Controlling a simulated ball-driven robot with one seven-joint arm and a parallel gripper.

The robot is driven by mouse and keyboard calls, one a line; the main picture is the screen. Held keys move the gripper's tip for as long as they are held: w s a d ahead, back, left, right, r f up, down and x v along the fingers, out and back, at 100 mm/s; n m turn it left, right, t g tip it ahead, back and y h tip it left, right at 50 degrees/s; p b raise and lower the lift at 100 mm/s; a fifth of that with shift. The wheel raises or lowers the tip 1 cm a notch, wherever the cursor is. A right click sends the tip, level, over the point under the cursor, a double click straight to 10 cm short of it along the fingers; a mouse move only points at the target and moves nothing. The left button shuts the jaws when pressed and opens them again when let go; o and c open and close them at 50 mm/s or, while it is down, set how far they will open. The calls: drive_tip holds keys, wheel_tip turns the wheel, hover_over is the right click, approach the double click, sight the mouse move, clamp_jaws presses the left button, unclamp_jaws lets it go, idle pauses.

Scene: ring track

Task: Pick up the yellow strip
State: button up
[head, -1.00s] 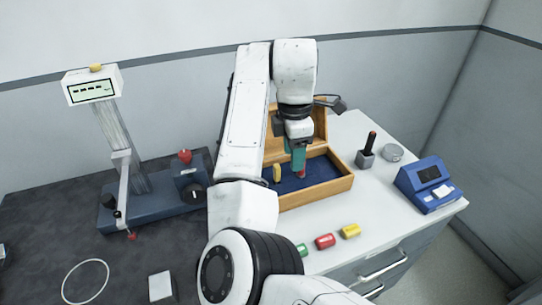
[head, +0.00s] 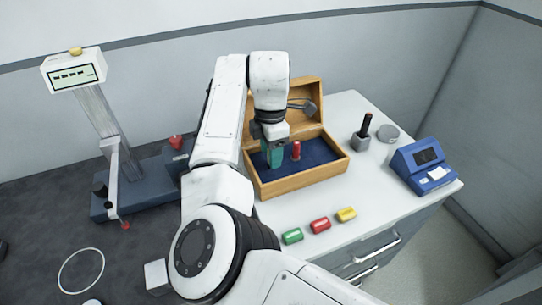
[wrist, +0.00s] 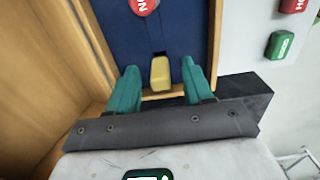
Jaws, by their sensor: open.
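A yellow strip (wrist: 160,74) stands in the blue-lined wooden box (head: 305,180), between my gripper's two teal fingers in the wrist view. Narrow gaps show on both sides of it, so the fingers do not visibly touch it. In the head view my gripper (head: 274,154) is low inside the left part of the box and hides the strip. My gripper is open. A red piece (head: 296,150) stands in the box just right of my gripper; its top with white letters shows in the wrist view (wrist: 144,5).
Green (head: 292,236), red (head: 320,225) and yellow (head: 346,214) blocks lie on the white counter before the box. A blue device (head: 425,166) and a dark-handled holder (head: 362,137) stand right. The box's raised lid (head: 302,95) is behind my gripper.

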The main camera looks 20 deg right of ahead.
drive_tip(key=shift+f, duration=0.8)
drive_tip(key=shift+c, duration=0.2)
clamp_jaws()
